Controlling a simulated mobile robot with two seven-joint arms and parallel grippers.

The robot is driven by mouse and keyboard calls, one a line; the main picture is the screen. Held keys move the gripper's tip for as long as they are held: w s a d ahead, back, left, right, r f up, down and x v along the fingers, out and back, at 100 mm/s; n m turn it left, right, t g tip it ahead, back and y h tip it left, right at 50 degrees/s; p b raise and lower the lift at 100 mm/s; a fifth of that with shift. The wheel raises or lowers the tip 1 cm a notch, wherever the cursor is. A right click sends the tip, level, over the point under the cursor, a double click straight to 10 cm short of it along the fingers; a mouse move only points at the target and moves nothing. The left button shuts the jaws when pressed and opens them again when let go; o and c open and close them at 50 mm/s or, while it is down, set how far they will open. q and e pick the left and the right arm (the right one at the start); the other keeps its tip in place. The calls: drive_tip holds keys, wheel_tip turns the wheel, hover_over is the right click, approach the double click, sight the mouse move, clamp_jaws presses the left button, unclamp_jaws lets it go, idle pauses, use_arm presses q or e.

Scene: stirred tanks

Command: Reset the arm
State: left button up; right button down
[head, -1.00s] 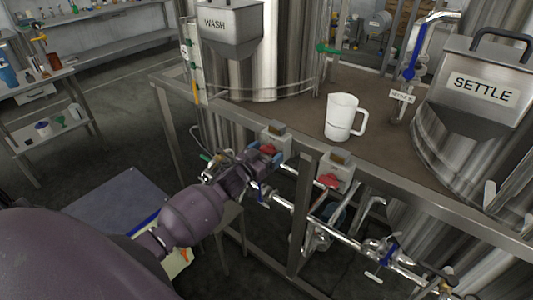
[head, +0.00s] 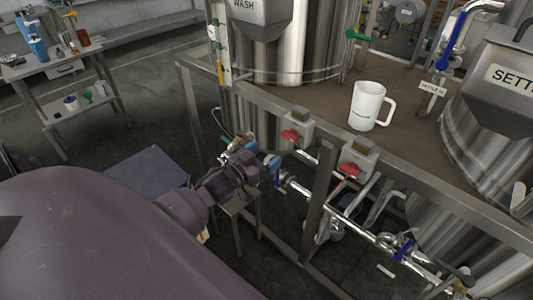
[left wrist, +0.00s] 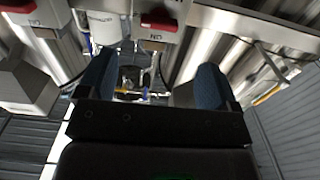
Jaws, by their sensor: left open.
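My left arm reaches in from the left in the head view. Its gripper (head: 269,164) is beside the front frame of the tank stand, below and left of a switch box with a red handle (head: 291,135). In the left wrist view the two blue-padded fingers (left wrist: 153,88) are wide apart with nothing between them. Beyond them is a grey box with a red part (left wrist: 159,22) and an "ON" label. My right gripper does not show.
A second red-handled switch box (head: 357,160) sits right of the first. A white mug (head: 368,106) stands on the brown deck (head: 330,110) between the wash and settle tanks. Pipes with blue-handled valves (head: 403,249) run below. A side table (head: 45,68) stands at the left.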

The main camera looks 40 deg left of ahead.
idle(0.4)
use_arm(q)
drive_tip(key=s+d+f+g, duration=0.3)
drive_tip(key=s+d+f, duration=0.2)
drive_tip(key=s, duration=0.4)
drive_tip(key=s+d+f+g+y, duration=0.1)
drive_tip(key=s+d+f+g, duration=0.2)
drive_tip(key=s+d+f, duration=0.3)
drive_tip(key=s+f, duration=0.2)
drive_tip(key=s, duration=0.2)
drive_tip(key=shift+d, duration=0.1)
